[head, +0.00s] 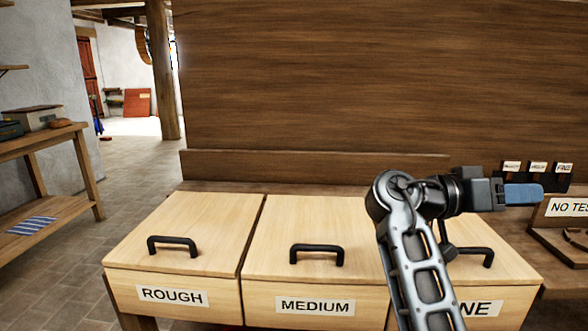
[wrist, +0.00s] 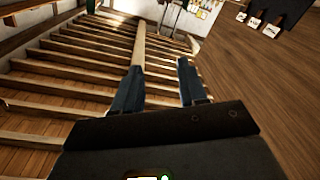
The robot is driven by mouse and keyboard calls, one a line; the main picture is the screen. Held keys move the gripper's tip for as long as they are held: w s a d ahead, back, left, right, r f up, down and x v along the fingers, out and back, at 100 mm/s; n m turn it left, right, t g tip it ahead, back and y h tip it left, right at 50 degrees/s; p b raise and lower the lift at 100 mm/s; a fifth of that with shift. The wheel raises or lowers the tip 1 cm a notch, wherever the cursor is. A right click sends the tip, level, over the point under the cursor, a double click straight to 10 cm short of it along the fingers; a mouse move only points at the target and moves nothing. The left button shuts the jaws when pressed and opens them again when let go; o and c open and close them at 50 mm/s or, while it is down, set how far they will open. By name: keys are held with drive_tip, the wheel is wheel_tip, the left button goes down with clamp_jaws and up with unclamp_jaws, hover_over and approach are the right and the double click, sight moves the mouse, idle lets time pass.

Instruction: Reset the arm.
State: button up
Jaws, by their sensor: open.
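My arm rises in front of the right-hand bin in the head view and bends to the right at its top joint. My gripper (head: 523,193) points right, above the bins and in front of the wooden back panel. In the wrist view its two blue fingers (wrist: 158,85) stand apart with nothing between them, so it is open and empty. The arm hides part of the right-hand bin and the start of its label.
Three lidded wooden bins stand below: ROUGH (head: 200,232), MEDIUM (head: 270,266) and one ending in "NE" (head: 515,275). A dark rack with small labels (head: 538,168) and a "NO TES" sign (head: 568,208) are close right. A side table (head: 40,140) stands left. Floor left is free.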

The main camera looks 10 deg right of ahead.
wheel_tip(320, 180, down, 19)
drive_tip(key=s+a+n+t+y, duration=0.2)
drive_tip(key=n+t+y, duration=0.1)
drive_tip(key=n+t, duration=0.75)
drive_tip(key=s+a+f+n+t+y, duration=0.55)
drive_tip(key=s+a+f+y, duration=0.25)
drive_tip(key=s+a+f, duration=0.4)
drive_tip(key=s+a+n+y, duration=0.1)
drive_tip(key=s+a+y, duration=0.3)
drive_tip(key=s, duration=0.6)
drive_tip(key=s+a+r+m+t+y, duration=0.1)
drive_tip(key=s+a+r, duration=0.1)
drive_tip(key=s+r, duration=0.4)
drive_tip(key=s+a+r+m+t+y, duration=0.1)
drive_tip(key=s+a+r+y, duration=0.15)
drive_tip(key=s+r, duration=0.35)
wheel_tip(320, 180, down, 11)
drive_tip(key=s+b, duration=0.1)
drive_tip(key=b, duration=0.9)
wheel_tip(320, 180, up, 17)
drive_tip(key=p, duration=1.7)
drive_tip(key=shift+s+h, duration=0.15)
drive_tip(key=shift+h, duration=0.2)
